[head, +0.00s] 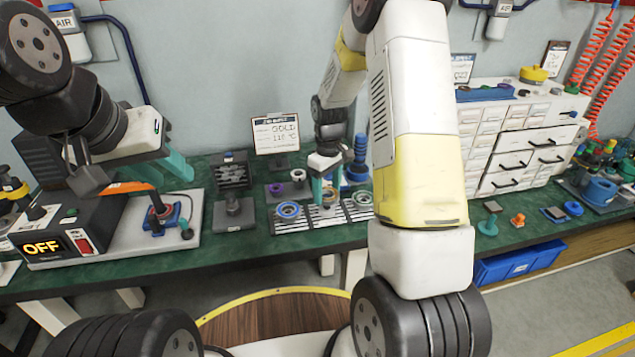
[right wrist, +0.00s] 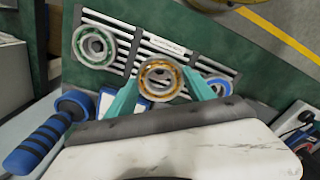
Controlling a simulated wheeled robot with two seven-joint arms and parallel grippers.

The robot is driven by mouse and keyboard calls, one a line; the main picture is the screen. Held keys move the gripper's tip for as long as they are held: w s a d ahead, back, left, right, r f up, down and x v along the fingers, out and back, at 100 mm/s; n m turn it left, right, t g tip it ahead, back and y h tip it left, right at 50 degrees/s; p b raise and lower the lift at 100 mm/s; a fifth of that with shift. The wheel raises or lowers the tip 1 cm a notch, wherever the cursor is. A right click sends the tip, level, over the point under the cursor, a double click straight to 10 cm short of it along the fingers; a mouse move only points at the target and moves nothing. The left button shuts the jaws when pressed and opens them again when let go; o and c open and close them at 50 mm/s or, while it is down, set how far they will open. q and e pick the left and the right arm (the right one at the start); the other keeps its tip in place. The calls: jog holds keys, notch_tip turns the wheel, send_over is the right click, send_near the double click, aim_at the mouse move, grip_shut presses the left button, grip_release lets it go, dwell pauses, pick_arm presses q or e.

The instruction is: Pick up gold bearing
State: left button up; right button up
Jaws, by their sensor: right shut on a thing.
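The gold bearing (right wrist: 160,78) is between the two teal fingers of my right gripper (right wrist: 162,92) in the right wrist view. The gripper is shut on it, at the middle slot of a striped rack (right wrist: 127,40). I cannot tell whether the bearing still touches the rack. In the head view my right gripper (head: 325,190) points down at the rack's middle and mostly hides the bearing.
A green-ringed bearing (right wrist: 94,46) and a blue-ringed bearing (right wrist: 219,87) flank the gold one. A sign (head: 276,134) reading GOLD stands behind. A heater box (head: 65,240) showing OFF is at left. White drawers (head: 525,150) stand right.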

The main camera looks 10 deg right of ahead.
jog(key=s+a, duration=0.3)
jog(key=s, duration=0.4)
jog(key=s+a+r, duration=0.1)
jog(key=s+a, duration=0.3)
jog(key=s, duration=0.3)
jog(key=shift+a, duration=0.25)
jog(key=shift+r, duration=0.1)
